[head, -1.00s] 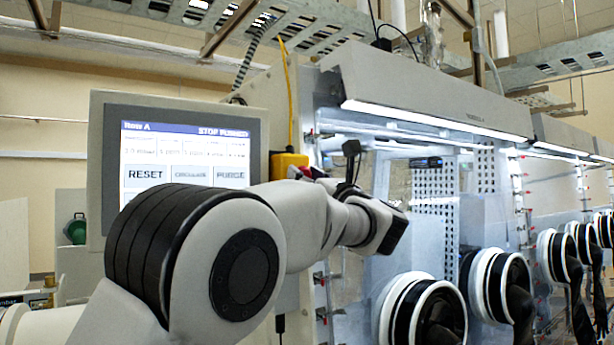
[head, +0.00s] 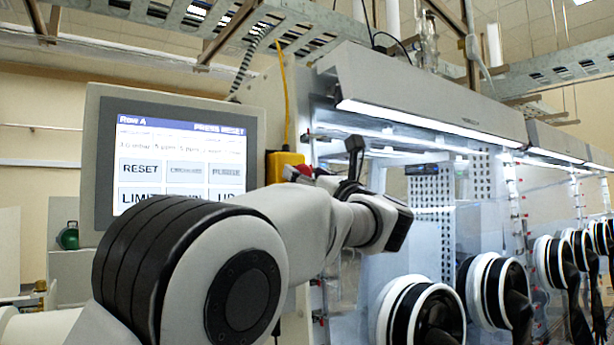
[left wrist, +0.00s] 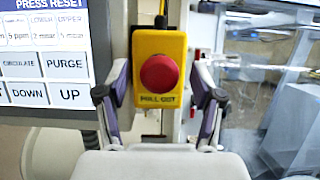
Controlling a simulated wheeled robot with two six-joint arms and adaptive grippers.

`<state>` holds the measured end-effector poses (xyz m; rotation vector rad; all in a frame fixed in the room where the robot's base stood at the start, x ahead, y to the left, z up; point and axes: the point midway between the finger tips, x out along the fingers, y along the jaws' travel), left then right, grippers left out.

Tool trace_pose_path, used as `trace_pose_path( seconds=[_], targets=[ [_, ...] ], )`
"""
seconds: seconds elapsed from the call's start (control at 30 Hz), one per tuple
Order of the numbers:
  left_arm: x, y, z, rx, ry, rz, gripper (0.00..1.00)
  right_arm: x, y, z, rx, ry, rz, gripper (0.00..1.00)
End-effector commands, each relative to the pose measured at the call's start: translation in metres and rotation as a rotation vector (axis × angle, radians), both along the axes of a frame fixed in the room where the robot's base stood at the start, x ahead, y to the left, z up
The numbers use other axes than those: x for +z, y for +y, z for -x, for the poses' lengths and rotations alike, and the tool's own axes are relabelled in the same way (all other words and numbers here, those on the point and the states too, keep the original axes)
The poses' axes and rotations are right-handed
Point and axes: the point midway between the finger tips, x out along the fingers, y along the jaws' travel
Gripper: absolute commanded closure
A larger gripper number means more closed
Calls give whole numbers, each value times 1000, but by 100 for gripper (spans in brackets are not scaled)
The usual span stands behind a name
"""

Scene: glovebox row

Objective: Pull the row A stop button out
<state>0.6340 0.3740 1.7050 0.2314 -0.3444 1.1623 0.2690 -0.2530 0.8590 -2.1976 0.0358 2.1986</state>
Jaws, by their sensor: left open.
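The row A stop button (left wrist: 160,74) is a red mushroom head on a yellow box (left wrist: 160,44) lettered "PULL OUT", seen in the left wrist view. In the head view the yellow box (head: 284,160) shows behind my left arm, with only a bit of red visible. My left gripper (left wrist: 160,95) is open, its fingers on either side of the yellow box, not closed on the button. In the head view the left gripper (head: 352,160) is partly hidden by my wrist. The row A screen (head: 182,150) reads "PRESS RESET". My right gripper is not in view.
Glovebox ports with black gloves (head: 430,312) line the right side. A yellow cable (head: 285,90) runs up from the box. The screen panel stands close left of the box, and the clear glovebox window (left wrist: 265,95) is to the right.

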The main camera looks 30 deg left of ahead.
Motion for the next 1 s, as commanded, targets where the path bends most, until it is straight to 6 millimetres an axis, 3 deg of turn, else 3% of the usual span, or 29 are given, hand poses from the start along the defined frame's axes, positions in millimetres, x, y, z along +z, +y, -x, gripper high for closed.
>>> trace_pose_path(
  seconds=[0.5, 1.0],
  targets=[
    [-42, -92, 37, 0, 2, -2, 33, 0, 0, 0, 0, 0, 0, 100],
    [-46, -98, 40, 1, 2, 1, 33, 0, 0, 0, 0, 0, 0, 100]
  ],
)
